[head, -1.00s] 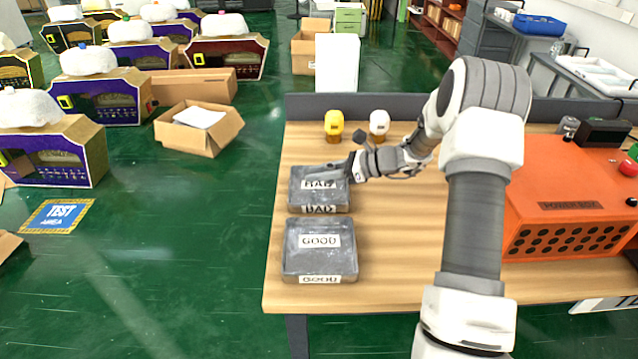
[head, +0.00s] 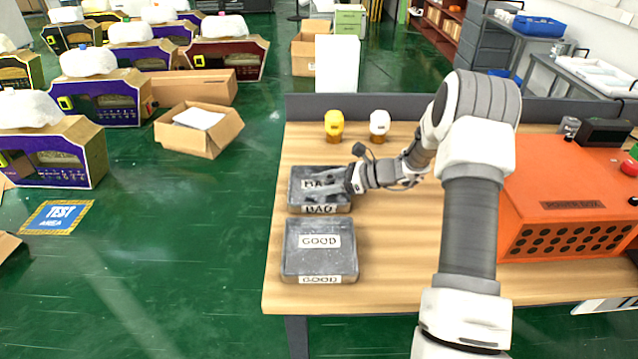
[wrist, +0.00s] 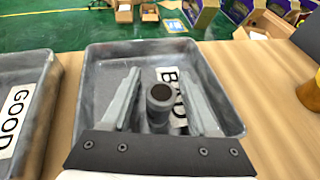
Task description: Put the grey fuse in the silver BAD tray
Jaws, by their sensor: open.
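The silver BAD tray (head: 291,193) lies on the table's left side. It also fills the middle of the wrist view (wrist: 226,108). My gripper (head: 318,186) reaches over this tray from the right, fingers spread. In the wrist view my gripper (wrist: 163,88) is open, with one finger on each side of the grey fuse (wrist: 158,113). The fuse is a grey cylinder with a dark round end, within the tray's outline. Small gaps show between it and both fingers. Whether it rests on the tray floor is unclear. I cannot make it out in the head view.
The grey GOOD tray (head: 320,262) lies just in front of the BAD tray. A yellow-topped object (head: 334,123) and a white-topped one (head: 379,123) stand behind. An orange power box (head: 565,200) stands at the right. The table between is mostly clear.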

